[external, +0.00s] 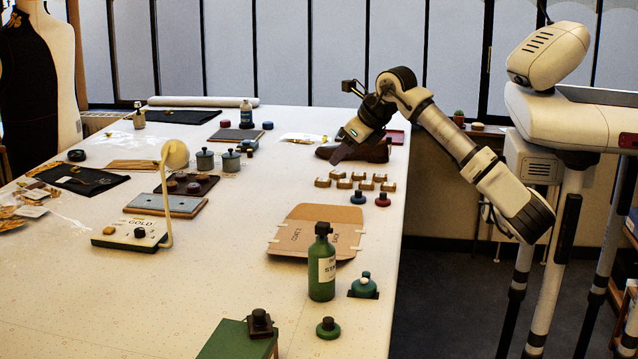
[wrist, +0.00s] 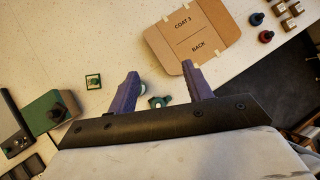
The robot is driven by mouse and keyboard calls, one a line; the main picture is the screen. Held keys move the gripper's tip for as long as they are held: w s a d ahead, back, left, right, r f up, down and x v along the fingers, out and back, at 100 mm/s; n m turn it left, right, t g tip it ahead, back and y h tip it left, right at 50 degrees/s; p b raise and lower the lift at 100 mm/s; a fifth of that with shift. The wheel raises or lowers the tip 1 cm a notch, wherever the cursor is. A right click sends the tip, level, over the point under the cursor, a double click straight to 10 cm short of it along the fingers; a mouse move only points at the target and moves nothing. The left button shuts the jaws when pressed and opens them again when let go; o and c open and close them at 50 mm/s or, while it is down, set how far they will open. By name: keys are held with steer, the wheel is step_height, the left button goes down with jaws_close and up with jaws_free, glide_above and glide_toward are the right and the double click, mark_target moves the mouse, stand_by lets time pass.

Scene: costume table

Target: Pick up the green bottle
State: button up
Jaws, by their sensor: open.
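The green bottle (external: 321,270) stands upright on the table in the external view, with a dark cap and a pale label. In the wrist view I cannot clearly make it out; a pale bit beside the left finger may be part of it. My gripper (external: 342,153) is raised over the far part of the table in the external view, well apart from the bottle. In the wrist view my gripper (wrist: 164,82) is open, its two purple-grey fingers spread. A small green item (wrist: 158,101) shows between them, and nothing is held.
A green pot (external: 363,287) and a green round piece (external: 328,328) stand near the bottle. A cardboard pattern (external: 318,232) lies behind it, and a green box (external: 238,342) is at the front. A lamp (external: 138,232) stands left. The table's right edge is near.

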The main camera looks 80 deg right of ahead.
mark_target(324, 224)
steer(key=s+a+f+n+g+y, duration=0.2)
steer(key=a+f+n+y, duration=0.15)
steer(key=a, duration=0.45)
steer(key=shift+m, duration=0.45)
steer(key=x, duration=0.4)
steer(key=p+x, duration=0.1)
steer(key=x, duration=0.3)
steer(key=shift+w+f, duration=0.15)
steer(key=shift+w, duration=0.15)
steer(key=shift+w+p+x, duration=0.2)
steer(key=shift+p+x, duration=0.4)
steer(key=shift+x, duration=0.7)
steer(key=shift+w+p+x, duration=0.15)
steer(key=shift+p+x, duration=0.45)
steer(key=shift+x, duration=0.75)
jaws_close()
steer(key=shift+r, duration=0.2)
